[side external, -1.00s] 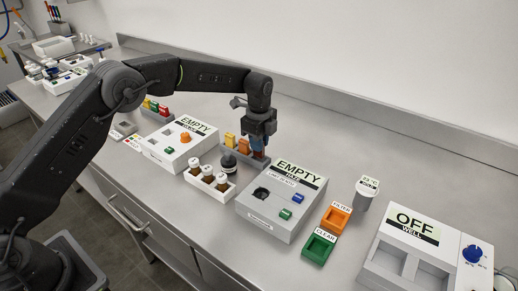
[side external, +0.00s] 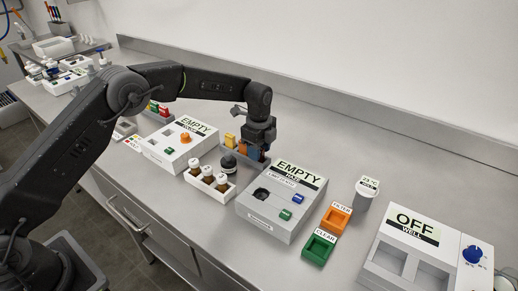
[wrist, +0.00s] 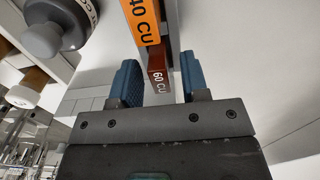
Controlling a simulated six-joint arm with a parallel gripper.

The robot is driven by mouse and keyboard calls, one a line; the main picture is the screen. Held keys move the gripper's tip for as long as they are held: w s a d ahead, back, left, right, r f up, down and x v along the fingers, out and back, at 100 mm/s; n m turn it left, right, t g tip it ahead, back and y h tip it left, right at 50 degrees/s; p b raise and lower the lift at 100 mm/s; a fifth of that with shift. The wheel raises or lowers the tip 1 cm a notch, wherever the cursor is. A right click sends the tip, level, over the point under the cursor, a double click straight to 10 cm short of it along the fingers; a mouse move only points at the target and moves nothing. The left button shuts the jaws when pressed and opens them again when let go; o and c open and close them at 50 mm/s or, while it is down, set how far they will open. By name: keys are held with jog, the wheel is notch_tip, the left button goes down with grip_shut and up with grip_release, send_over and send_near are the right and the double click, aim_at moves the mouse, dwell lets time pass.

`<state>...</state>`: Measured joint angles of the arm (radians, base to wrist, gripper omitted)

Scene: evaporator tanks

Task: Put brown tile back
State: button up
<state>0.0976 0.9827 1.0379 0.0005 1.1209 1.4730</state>
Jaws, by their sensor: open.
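The brown tile (wrist: 158,75), labelled 60 CU, stands at the near end of a grey rack, in line with an orange tile (wrist: 142,20) labelled 40 CU. My gripper (wrist: 157,82) is open, with one blue fingertip on each side of the brown tile. A gap shows on both sides of it. In the side external view, my gripper (side external: 257,152) is down at the right end of the rack (side external: 231,152), next to the orange tile (side external: 243,146). The brown tile is largely hidden there by the fingers.
A dark round-topped jar (side external: 228,163) and a white tray of bottles (side external: 222,188) stand close in front of the rack. A tank box marked EMPTY (side external: 262,215) is just to the right. Open bench lies behind the rack.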

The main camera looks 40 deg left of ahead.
notch_tip(320, 180, up, 13)
jog(key=s+a+r+n+t, duration=0.15)
jog(key=s+r+n, duration=0.25)
jog(key=s+r, duration=0.4)
jog(key=s+a+r+n+t, duration=0.15)
jog(key=s+n, duration=0.35)
jog(key=s, duration=0.5)
jog(key=s+a+r+n+t, duration=0.1)
jog(key=s+a+r+n, duration=0.2)
jog(key=s, duration=0.7)
jog(key=s+f+n+t, duration=0.1)
jog(key=s+f+n, duration=0.4)
jog(key=s, duration=0.4)
jog(key=shift+d+n+t, duration=0.2)
jog(key=shift+n+t, duration=0.1)
jog(key=shift+n, duration=0.2)
